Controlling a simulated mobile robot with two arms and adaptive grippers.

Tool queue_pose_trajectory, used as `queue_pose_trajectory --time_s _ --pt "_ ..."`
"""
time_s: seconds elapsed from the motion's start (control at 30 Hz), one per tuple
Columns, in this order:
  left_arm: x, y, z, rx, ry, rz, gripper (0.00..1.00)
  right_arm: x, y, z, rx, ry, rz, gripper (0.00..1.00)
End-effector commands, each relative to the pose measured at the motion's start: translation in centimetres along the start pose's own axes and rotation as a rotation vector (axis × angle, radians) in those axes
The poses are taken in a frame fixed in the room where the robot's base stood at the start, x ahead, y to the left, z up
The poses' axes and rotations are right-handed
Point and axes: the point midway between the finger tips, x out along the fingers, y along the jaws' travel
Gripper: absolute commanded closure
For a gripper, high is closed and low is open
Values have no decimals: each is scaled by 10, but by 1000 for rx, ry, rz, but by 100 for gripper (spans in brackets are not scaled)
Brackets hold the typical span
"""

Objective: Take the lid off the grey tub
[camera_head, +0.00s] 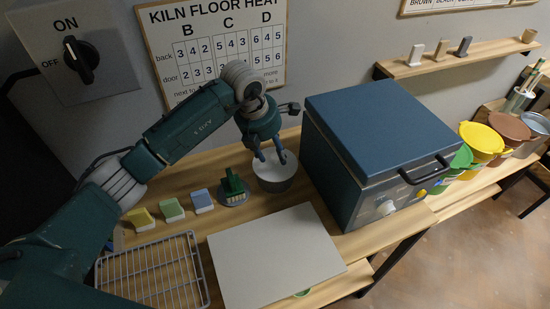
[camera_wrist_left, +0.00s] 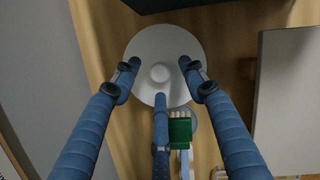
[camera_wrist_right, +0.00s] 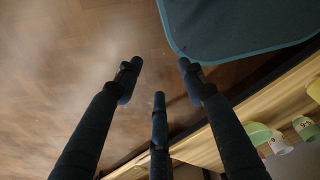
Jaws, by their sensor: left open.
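The grey tub (camera_head: 275,183) stands on the wooden bench, just left of the blue kiln. Its round pale lid (camera_wrist_left: 160,40) is on top, with a small round knob (camera_wrist_left: 160,73) in the middle. My left gripper (camera_head: 272,158) is over the tub, pointing down. In the left wrist view its fingers (camera_wrist_left: 160,80) are spread over the lid, around the knob, and hold nothing. Whether a fingertip touches the lid I cannot tell. My right gripper (camera_wrist_right: 160,80) shows only in its own wrist view, open and empty above the brown floor.
The blue kiln (camera_head: 375,125) stands close on the tub's right. A green brush (camera_head: 233,186) and several coloured blocks (camera_head: 172,210) lie to its left. A pale board (camera_head: 275,258) and a wire rack (camera_head: 155,275) lie in front. Coloured buckets (camera_head: 482,142) stand beyond the kiln.

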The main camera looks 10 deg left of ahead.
Motion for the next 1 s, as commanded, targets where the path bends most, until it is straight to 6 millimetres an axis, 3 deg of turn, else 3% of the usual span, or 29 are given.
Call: queue_pose_trajectory --time_s 0.13,0.37,0.6,1.0 --pt "13 0 1 -1 -1 0 57 -6 -5 -1 3 -1 -5 60" --pt "15 0 1 0 -2 1 57 -5 -11 10 5 -18 -12 60" --pt "15 1 1 0 -2 1 100 -5 -10 14 5 -23 -12 60" --pt "13 1 2 0 -3 1 100 -5 -4 13 1 -21 -5 60"
